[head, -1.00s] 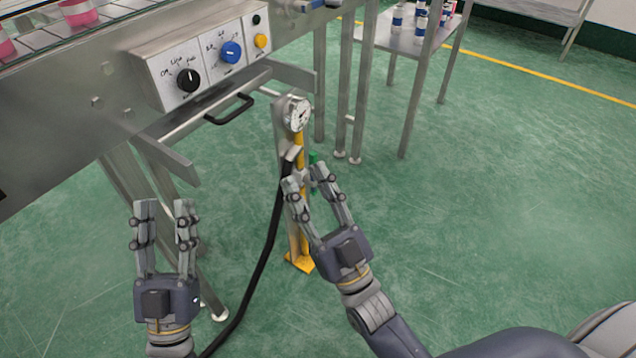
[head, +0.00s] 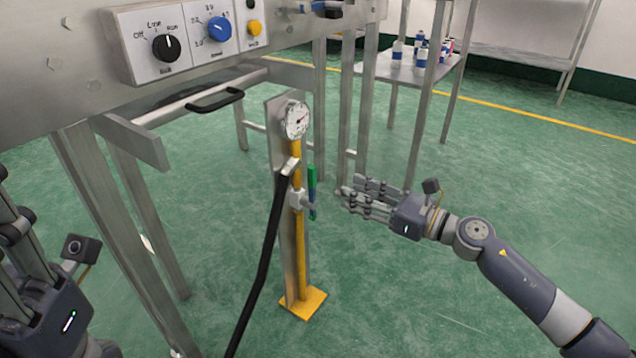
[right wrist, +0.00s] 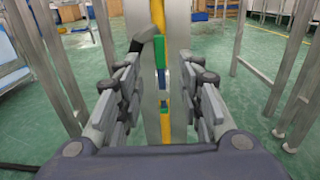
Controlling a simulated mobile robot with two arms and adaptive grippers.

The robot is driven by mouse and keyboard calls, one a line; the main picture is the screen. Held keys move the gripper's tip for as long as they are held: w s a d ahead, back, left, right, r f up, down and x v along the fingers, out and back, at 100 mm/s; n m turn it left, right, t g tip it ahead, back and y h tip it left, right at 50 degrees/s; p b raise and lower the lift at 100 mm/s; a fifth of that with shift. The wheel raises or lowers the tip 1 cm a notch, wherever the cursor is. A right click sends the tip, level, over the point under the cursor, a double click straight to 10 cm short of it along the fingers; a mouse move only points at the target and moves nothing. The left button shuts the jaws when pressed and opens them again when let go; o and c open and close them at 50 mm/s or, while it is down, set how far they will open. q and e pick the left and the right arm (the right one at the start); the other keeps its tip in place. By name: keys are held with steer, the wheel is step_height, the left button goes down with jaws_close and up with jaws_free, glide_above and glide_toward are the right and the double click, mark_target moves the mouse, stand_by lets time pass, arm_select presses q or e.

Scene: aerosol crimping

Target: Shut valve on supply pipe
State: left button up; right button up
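The yellow supply pipe (head: 297,255) stands upright against a metal post, with a round pressure gauge (head: 296,120) at its top. Its valve has a green handle (head: 312,182), upright and beside the pipe, with a blue part at its lower end. My right gripper (head: 348,195) is open and empty, just right of the handle, fingers pointing at it and apart from it. In the right wrist view, the green handle (right wrist: 161,52) shows between the two spread fingers. My left gripper (head: 22,235) is at the left edge, partly cut off; its fingers look apart and empty.
A black hose (head: 264,265) runs from the pipe down to the floor on its left. A table with cans (head: 420,58) stands behind. The floor at right is clear.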

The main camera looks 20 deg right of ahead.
mark_target(315, 176)
steer(key=shift+b+x, duration=0.55)
steer(key=shift+x, duration=4.8)
steer(key=shift+c, duration=0.5)
steer(key=shift+s, duration=0.1)
jaws_close()
